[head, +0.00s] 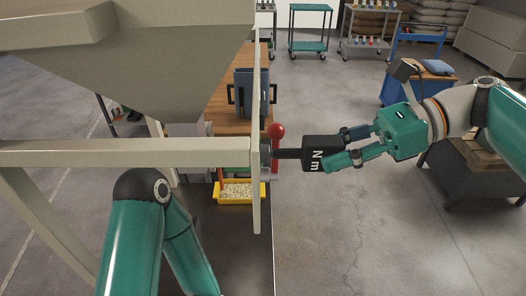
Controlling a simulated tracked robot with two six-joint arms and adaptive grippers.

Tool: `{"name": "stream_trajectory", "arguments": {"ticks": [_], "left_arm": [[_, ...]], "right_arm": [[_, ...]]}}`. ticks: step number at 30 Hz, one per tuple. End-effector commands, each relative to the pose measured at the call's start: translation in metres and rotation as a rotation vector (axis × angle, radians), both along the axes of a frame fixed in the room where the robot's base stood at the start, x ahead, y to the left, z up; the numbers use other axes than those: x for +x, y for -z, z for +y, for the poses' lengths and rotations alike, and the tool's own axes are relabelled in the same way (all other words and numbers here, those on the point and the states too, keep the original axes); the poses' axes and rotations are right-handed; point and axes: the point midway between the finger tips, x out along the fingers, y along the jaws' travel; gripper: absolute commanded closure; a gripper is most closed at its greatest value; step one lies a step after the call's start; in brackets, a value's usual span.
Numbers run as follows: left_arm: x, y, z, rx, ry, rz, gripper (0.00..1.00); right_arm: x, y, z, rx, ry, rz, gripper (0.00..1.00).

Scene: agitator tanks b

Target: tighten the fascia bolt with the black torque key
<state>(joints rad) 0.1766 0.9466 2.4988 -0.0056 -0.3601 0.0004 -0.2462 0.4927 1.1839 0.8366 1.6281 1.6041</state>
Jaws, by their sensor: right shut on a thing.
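The black torque key (322,153), marked "N m", lies level in the middle of the head view. My right gripper (346,148) comes in from the right and is shut on its thick body. The key's thin shaft points left to the edge of the upright fascia panel (256,90), which is seen nearly edge-on. The shaft's tip is at a round grey fitting beside the panel. The bolt itself is hidden there, so I cannot tell whether the key is seated on it. My left arm shows at the lower left, but its gripper is out of view.
A red ball knob (276,131) stands just above the key's shaft. A beige frame beam (120,153) and hopper (150,60) fill the left. A yellow tray (262,192) of pale grains sits below. Open floor lies beneath the right gripper; a blue trolley (398,88) stands behind.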

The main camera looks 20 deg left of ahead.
Motion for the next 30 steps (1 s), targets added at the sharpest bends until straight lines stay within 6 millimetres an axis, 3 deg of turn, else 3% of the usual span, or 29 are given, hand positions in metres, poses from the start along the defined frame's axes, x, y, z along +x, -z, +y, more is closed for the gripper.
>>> {"name": "stream_trajectory", "arguments": {"ticks": [30], "left_arm": [[0.000,0.000,0.000,0.000,0.000,0.000,0.64]], "right_arm": [[0.009,0.000,-0.026,0.002,0.000,-0.002,1.00]]}}
